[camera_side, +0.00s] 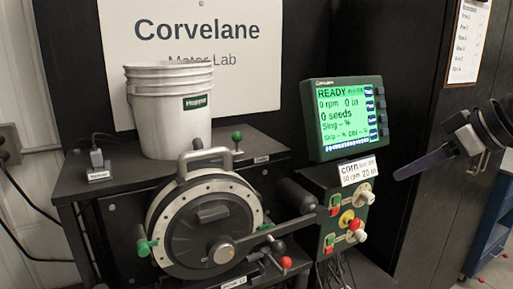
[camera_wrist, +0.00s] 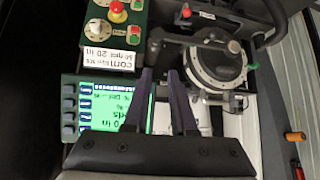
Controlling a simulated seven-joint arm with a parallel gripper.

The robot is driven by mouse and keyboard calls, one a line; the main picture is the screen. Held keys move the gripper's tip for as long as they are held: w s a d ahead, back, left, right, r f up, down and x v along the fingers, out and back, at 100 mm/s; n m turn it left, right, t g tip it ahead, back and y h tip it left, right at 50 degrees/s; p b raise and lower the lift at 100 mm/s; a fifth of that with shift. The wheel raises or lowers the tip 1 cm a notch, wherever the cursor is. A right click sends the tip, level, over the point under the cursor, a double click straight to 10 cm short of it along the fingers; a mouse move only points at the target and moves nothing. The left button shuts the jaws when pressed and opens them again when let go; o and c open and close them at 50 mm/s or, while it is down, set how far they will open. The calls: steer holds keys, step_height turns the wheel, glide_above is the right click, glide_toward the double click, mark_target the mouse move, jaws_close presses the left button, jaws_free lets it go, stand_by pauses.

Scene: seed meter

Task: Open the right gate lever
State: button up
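The round seed meter (camera_side: 205,225) stands on the dark bench in the side view, with a clear-rimmed disc and a grey handle on top. I cannot tell for sure which is the right gate lever. In the wrist view the meter (camera_wrist: 218,68) is at upper right and a red ball (camera_wrist: 186,13) shows near the top. My gripper (camera_wrist: 160,72) is empty, its dark fingers apart. In the side view it is at far right, away from the levers.
The display (camera_side: 345,118) and the switch panel (camera_side: 345,220) stand between my gripper and the meter. A white bucket (camera_side: 168,110) and a green-knobbed lever (camera_side: 237,137) are on the bench top. A clipboard (camera_side: 467,42) hangs at upper right.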

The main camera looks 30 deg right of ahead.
steer(key=w+a+n+t+y, duration=0.1)
steer(key=w+a+t, duration=0.3)
steer(key=w, duration=0.7)
steer(key=w+a+t+y, duration=0.1)
steer(key=w+a+t, duration=0.1)
steer(key=w+a, duration=0.6)
steer(key=t, duration=0.3)
glide_toward(238, 148)
steer(key=w, duration=0.3)
steer(key=w+a, duration=0.1)
steer(key=w, duration=0.3)
steer(key=w+a, duration=0.1)
steer(key=w, duration=0.2)
steer(key=shift+w+r, duration=0.1)
steer(key=shift+w, duration=0.1)
jaws_close()
